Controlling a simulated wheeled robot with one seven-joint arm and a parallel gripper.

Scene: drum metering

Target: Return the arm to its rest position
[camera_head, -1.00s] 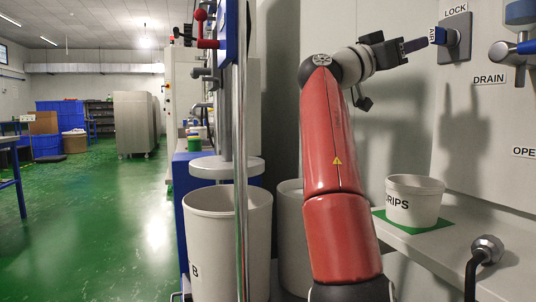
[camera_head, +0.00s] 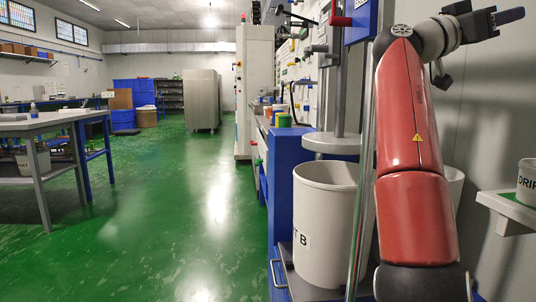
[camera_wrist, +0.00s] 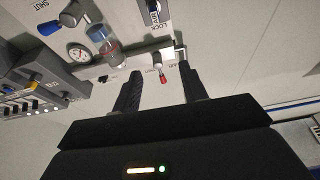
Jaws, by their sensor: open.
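My gripper (camera_head: 505,16) is at the upper right of the head view, at the end of my raised red arm. In the wrist view its two dark fingers (camera_wrist: 161,90) stand apart with nothing between them. Beyond the fingers is a pale wall panel with a LOCK label (camera_wrist: 163,17), a small red-tipped part (camera_wrist: 162,77) and a round gauge (camera_wrist: 78,53). My gripper is apart from the panel, and nothing is held.
A white drum marked B (camera_head: 325,225) stands beside a metal post (camera_head: 362,190), left of my arm. A DRIPS cup (camera_head: 527,180) sits on a shelf (camera_head: 508,207) at the right edge. A grey table (camera_head: 50,122) is at left. Green floor (camera_head: 180,240) between is open.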

